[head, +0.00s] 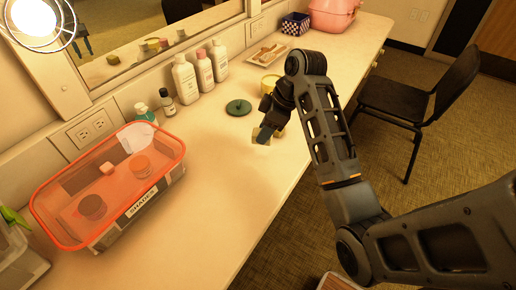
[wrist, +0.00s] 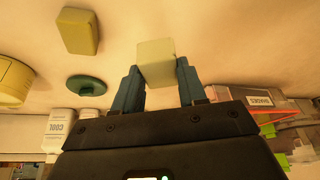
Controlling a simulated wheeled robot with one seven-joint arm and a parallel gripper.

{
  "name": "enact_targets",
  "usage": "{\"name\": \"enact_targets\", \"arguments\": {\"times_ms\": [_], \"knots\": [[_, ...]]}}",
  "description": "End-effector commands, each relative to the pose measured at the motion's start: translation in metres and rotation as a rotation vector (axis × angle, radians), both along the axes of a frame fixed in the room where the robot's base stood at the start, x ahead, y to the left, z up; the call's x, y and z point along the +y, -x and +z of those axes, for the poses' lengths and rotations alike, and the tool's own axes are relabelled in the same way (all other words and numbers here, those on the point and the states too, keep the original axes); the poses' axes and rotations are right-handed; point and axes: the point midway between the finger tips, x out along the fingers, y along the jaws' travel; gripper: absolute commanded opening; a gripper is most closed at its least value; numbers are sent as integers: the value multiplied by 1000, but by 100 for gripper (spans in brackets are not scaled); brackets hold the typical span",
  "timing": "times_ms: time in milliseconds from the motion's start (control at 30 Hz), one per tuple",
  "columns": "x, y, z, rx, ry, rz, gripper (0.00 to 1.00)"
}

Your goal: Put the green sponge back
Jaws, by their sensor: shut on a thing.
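My gripper (head: 267,122) is shut on a pale green block, the green sponge (head: 261,136), over the middle of the counter. In the wrist view the sponge (wrist: 157,62) sits between the two blue fingertips of my gripper (wrist: 157,80) and sticks out past them. I cannot tell how far it is above the counter. A second, yellower sponge (wrist: 78,30) lies on the counter, apart from the held one. In the head view it is mostly hidden behind my gripper.
A dark green lid (head: 238,107) and a yellow tub (head: 270,84) are near my gripper. White bottles (head: 205,72) stand along the mirror. An orange-rimmed clear box (head: 72,244) labelled SHADES is at left. A tray (head: 267,54) is farther back.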

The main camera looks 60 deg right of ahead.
Motion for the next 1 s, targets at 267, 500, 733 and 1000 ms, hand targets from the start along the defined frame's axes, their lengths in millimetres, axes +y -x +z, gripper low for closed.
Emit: {"name": "enact_targets", "arguments": {"times_ms": [267, 500, 733, 1000], "knots": [[23, -6, -16, 0, 0, -1, 8], [23, -5, -47, 3, -1, -2, 8], [23, -5, -55, 1, 1, 0, 8], [23, -5, -58, 0, 0, -1, 42]]}}
